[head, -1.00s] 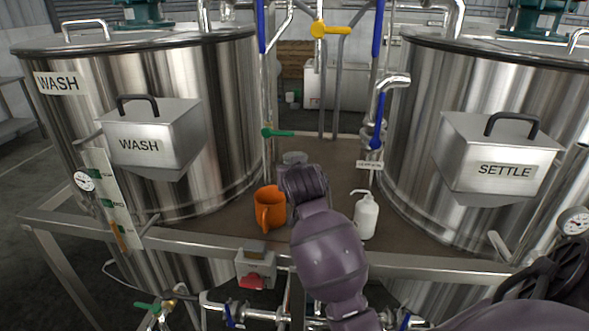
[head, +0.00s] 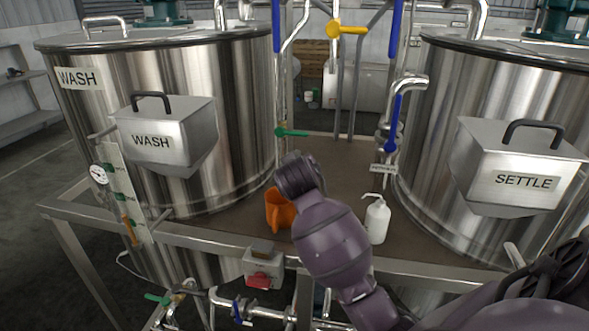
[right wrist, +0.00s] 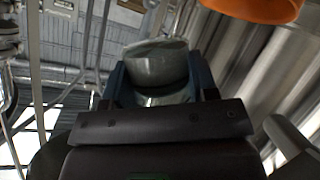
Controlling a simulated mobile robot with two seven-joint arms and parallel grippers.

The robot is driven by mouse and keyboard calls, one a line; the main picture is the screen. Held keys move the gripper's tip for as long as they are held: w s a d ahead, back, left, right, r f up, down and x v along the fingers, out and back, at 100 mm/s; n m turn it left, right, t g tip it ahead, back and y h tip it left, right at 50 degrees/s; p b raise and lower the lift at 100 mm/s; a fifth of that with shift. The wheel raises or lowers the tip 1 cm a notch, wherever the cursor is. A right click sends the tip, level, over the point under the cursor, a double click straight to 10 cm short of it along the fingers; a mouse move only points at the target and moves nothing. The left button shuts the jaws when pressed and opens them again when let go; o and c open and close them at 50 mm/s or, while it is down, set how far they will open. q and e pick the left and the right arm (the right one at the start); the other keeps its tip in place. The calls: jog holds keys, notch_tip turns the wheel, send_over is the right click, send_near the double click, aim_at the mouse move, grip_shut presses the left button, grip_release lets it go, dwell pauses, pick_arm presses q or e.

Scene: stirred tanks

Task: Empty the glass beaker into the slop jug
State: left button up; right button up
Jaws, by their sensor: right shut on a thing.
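The orange slop jug (head: 278,210) stands on the brown deck between the two tanks, partly hidden by my right wrist in the head view. Its rounded edge also shows at the top right of the right wrist view (right wrist: 262,8). My right gripper (right wrist: 158,84) is shut on the glass beaker (right wrist: 154,62), which looks greyish and sits between the two fingers. The beaker is beside the jug, apart from it in the wrist view. I cannot tell its contents. My left gripper is not in view.
A white wash bottle (head: 377,220) stands on the deck right of my arm. The WASH tank (head: 235,120) and SETTLE tank (head: 440,110) flank the deck. Upright pipes with a green-handled valve (head: 292,132) rise behind. A red-button box (head: 263,268) hangs at the front rail.

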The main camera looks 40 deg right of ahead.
jog(key=n+h, duration=0.1)
jog(key=n+g+h, duration=0.1)
jog(key=n, duration=0.1)
jog(key=shift+d+g, duration=0.2)
jog(key=shift+g, duration=0.1)
jog(key=n+h, duration=0.1)
jog(key=n+g+h, duration=0.1)
jog(key=n, duration=0.1)
jog(key=shift+w+a+n+h, duration=0.1)
jog(key=shift+a+n+h, duration=0.2)
jog(key=shift+h, duration=0.1)
jog(key=shift+w+a+r+n+h, duration=0.3)
jog(key=shift+r+n+h, duration=0.25)
jog(key=shift+n, duration=0.4)
jog(key=shift+w+a+r+n+h, duration=0.15)
jog(key=shift+a+r+n+h, duration=0.15)
jog(key=shift+n+h, duration=0.5)
dwell(1.0)
